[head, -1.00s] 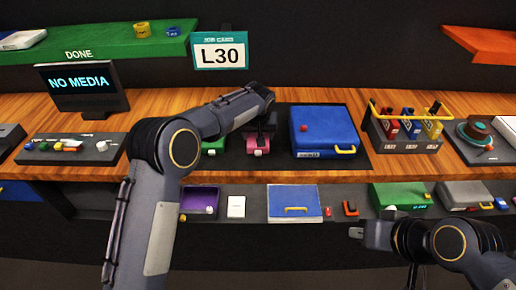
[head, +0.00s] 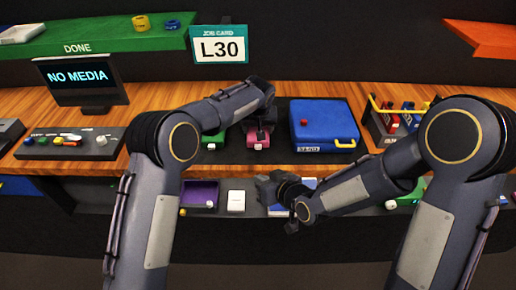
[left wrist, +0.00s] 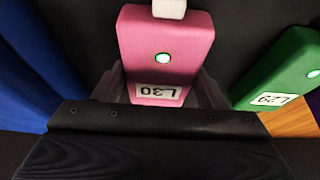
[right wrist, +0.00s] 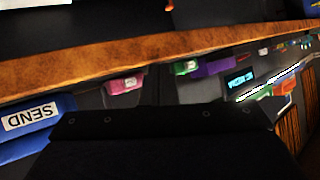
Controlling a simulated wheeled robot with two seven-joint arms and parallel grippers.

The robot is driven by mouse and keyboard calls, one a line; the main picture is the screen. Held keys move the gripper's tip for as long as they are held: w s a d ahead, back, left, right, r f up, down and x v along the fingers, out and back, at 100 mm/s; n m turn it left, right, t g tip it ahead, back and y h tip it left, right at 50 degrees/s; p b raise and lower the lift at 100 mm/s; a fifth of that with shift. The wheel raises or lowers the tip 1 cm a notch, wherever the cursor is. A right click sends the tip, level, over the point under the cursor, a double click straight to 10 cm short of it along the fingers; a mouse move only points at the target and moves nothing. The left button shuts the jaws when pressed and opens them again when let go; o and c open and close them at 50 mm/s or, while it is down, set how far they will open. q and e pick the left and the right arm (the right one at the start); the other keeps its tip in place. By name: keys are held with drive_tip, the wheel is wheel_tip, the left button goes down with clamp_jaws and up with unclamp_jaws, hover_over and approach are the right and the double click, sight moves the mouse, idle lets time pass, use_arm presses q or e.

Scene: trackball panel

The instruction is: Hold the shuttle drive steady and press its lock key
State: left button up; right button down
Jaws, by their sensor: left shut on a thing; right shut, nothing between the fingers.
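The pink shuttle drive labelled L30 (head: 257,139) sits in a dark bay on the wooden bench; a pink unit also shows in the right wrist view (right wrist: 125,85). A pale key (head: 258,146) is at its front end, also at the top of the left wrist view (left wrist: 169,8). A greenish-white lamp (left wrist: 162,58) shows on its top. My left gripper (head: 262,128) is shut on the drive's sides, behind the key. My right gripper (head: 264,187) is shut and empty, in front of and below the bench edge, apart from the drive; its fingertips are unclear.
A green drive (head: 213,138) labelled L29 stands left of the pink one, a blue case (head: 325,118) with a yellow handle right of it. A screen (head: 80,76) reads NO MEDIA. A job card (head: 219,48) reads L30. A lower shelf holds a purple tray (head: 200,193).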

drive_tip(key=shift+a+f, duration=0.1)
drive_tip(key=shift+a, duration=0.1)
approach(255, 150)
drive_tip(key=shift+w+a+f, duration=0.7)
drive_tip(key=shift+a+f, duration=0.1)
drive_tip(key=shift+a, duration=0.1)
drive_tip(key=shift+w+a+f, duration=0.7)
drive_tip(key=shift+a+f, duration=0.15)
drive_tip(key=shift+a, duration=0.05)
drive_tip(key=shift+w, duration=0.1)
idle(1.0)
drive_tip(key=shift+w, duration=0.3)
drive_tip(key=shift+w, duration=0.55)
idle(0.6)
idle(0.3)
drive_tip(key=shift+s, duration=1)
